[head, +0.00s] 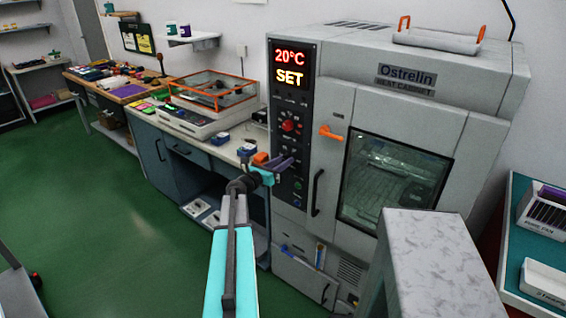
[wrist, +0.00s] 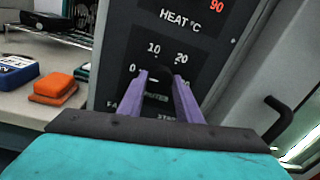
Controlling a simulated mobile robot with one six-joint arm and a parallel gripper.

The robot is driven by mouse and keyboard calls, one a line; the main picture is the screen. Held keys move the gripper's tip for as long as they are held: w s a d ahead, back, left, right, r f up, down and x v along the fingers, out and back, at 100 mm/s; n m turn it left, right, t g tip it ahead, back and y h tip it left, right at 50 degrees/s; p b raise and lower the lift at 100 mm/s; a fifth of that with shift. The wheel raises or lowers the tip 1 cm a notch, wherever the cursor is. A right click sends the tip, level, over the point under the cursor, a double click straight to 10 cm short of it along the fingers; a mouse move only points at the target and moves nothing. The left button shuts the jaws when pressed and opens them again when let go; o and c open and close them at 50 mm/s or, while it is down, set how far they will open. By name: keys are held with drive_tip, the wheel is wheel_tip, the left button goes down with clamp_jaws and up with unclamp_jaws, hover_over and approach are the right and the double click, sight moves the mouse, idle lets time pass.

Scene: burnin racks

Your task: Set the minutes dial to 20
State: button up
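The heat cabinet (head: 408,100) has a dark control panel (head: 291,120) with a display reading 20°C and SET. In the wrist view, a scale marked 0, 10 and 20 (wrist: 181,58) shows on the panel (wrist: 130,35) around the dark minutes dial (wrist: 155,78). The dial's pointer setting is not clear. My gripper (wrist: 162,75) has its two purple fingers apart, with the tips over the scale's lower part on both sides of the dial. I cannot tell whether they touch it. In the head view my gripper (head: 288,162) is at the panel's lower half.
Above the scale is a HEAT °C label (wrist: 180,20). An orange block (wrist: 55,86) and a blue box (wrist: 14,72) sit on the bench at left. The cabinet's black door handle (wrist: 278,118) sticks out at right. The green floor (head: 120,220) is open at left.

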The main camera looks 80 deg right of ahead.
drive_tip(key=shift+s, duration=0.15)
drive_tip(key=shift+a+f+m+b, duration=0.15)
drive_tip(key=shift+m+b, duration=0.35)
drive_tip(key=shift+b, duration=0.25)
drive_tip(key=m+t+b, duration=0.1)
drive_tip(key=m+b, duration=0.9)
drive_tip(key=b, duration=0.4)
drive_tip(key=m+t+b, duration=0.1)
drive_tip(key=m+b, duration=1)
drive_tip(key=b, duration=0.3)
drive_tip(key=shift+s+m+b, duration=0.2)
drive_tip(key=shift+m+b, duration=0.1)
